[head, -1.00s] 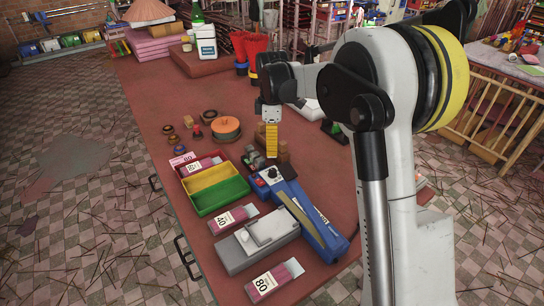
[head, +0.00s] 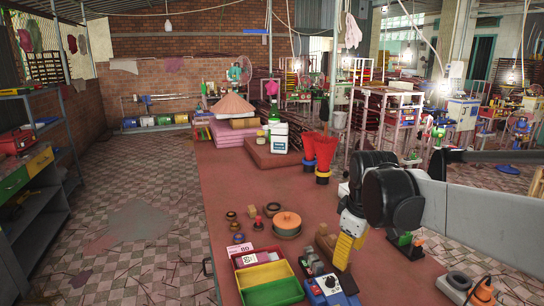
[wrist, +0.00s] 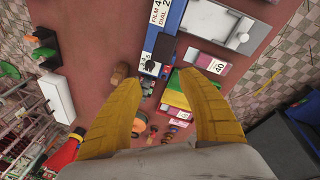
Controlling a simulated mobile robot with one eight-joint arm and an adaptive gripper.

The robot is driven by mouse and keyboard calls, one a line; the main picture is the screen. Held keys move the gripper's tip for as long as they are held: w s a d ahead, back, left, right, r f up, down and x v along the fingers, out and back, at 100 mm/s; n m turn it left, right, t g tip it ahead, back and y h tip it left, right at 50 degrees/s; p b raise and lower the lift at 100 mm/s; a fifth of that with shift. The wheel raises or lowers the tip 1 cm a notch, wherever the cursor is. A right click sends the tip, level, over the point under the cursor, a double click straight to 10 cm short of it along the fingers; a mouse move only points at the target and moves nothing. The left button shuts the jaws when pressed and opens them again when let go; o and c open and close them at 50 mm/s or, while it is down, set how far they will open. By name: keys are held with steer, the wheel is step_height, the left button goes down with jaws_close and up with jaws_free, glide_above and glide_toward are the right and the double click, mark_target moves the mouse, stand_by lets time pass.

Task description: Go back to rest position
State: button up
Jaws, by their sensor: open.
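My gripper (head: 343,252) hangs above the right side of the reddish work table (head: 235,195) in the head view, its yellow fingers pointing down. In the wrist view my gripper (wrist: 158,82) has its two yellow fingers well apart. Nothing is between them but a view down to the table. Below it are a blue machine (head: 330,290) and, left of that, a tray with yellow and green compartments (head: 272,292). The blue machine also shows at the top of the wrist view (wrist: 168,32).
Several dark rings (head: 231,215) and an orange-topped round object (head: 287,221) sit on the table. Red cones (head: 325,150), a white jug (head: 279,138) and pink stacks (head: 235,143) stand farther back. A pink packet marked 40 (wrist: 212,64) lies near the machine. The tiled floor at left is mostly clear.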

steer(key=s+f+m+t, duration=0.2)
steer(key=s+m, duration=0.7)
steer(key=s, duration=0.9)
steer(key=t, duration=0.2)
steer(key=shift+s+f+t, duration=0.2)
steer(key=shift+s+t, duration=0.1)
steer(key=shift+s, duration=0.1)
